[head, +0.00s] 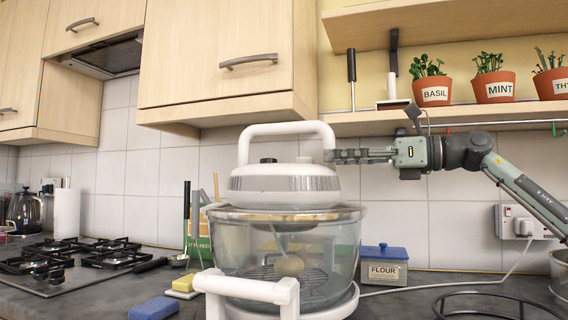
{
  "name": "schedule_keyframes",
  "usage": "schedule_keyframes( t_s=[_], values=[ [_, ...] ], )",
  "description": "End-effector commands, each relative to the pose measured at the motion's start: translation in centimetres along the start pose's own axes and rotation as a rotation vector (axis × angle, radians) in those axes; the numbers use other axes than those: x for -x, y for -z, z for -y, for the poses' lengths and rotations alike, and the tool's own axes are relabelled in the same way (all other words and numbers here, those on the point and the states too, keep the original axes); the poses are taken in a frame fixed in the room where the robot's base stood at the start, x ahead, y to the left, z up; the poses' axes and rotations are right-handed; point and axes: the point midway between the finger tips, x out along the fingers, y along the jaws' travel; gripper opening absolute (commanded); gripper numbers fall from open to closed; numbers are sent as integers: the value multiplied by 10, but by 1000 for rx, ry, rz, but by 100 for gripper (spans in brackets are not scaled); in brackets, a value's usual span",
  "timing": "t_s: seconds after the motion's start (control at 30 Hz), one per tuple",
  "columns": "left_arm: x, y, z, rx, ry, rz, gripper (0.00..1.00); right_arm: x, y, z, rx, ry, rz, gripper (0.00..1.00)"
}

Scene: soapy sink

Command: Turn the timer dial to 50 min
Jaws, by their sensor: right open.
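A halogen-style cooker with a clear glass bowl (236,258) stands on the counter in the centre. Its white lid (284,180) has a tall white handle (286,128) and a grey band. A small black knob (268,160) sits on top of the lid; a second, greyish one (304,160) stands to its right. I cannot tell which is the timer dial, and no scale markings are readable. My right gripper (334,156) comes in from the right, level with the lid top, its fingers beside the handle's right leg. It is open and holds nothing. My left gripper is out of view.
A shelf with potted herbs (432,91) hangs above my right arm. A flour box (383,266) stands right of the cooker. A hob (66,258), a blue sponge (154,308) and a yellow sponge (184,283) lie to the left. A cable runs across the right counter.

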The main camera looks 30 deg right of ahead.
Motion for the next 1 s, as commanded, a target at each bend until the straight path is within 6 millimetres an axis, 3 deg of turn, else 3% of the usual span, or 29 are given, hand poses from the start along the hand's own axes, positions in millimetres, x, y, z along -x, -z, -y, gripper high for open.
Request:
schedule_keyframes(
  t_s=[0.17,0.3,0.6,1.0],
  values=[
    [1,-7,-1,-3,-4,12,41,-7,-2,0,-1,-2,0,53],
    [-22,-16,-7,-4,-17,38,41,-27,-4,-1,0,-4,0,53],
    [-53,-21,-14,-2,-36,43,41,-70,-3,0,1,-1,2,53],
    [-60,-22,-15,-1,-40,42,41,-78,0,0,0,0,0,52]
  ],
)
